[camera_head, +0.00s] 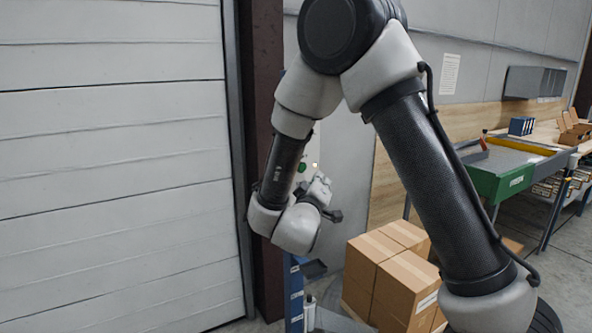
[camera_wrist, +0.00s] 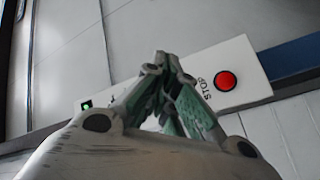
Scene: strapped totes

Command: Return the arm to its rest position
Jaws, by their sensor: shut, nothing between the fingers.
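My arm is bent and raised in the head view, its wrist low at centre left. My gripper (camera_wrist: 168,62) is shut and empty in the wrist view, its fingertips together. In that view the fingers point at a white control box (camera_wrist: 244,68) with a red button (camera_wrist: 226,80) marked STOP and a small green button (camera_wrist: 87,104). The fingers hide the middle of the box. I cannot tell whether they touch it. In the head view the green button (camera_head: 302,168) shows beside my forearm, and my arm covers much of the box.
A white sectional door (camera_head: 110,150) fills the left, beside a dark post (camera_head: 265,60). Stacked cardboard boxes (camera_head: 407,284) stand below my arm. A workbench with a green-fronted tray (camera_head: 500,182) is at the right. A blue post (camera_head: 294,290) stands under my wrist.

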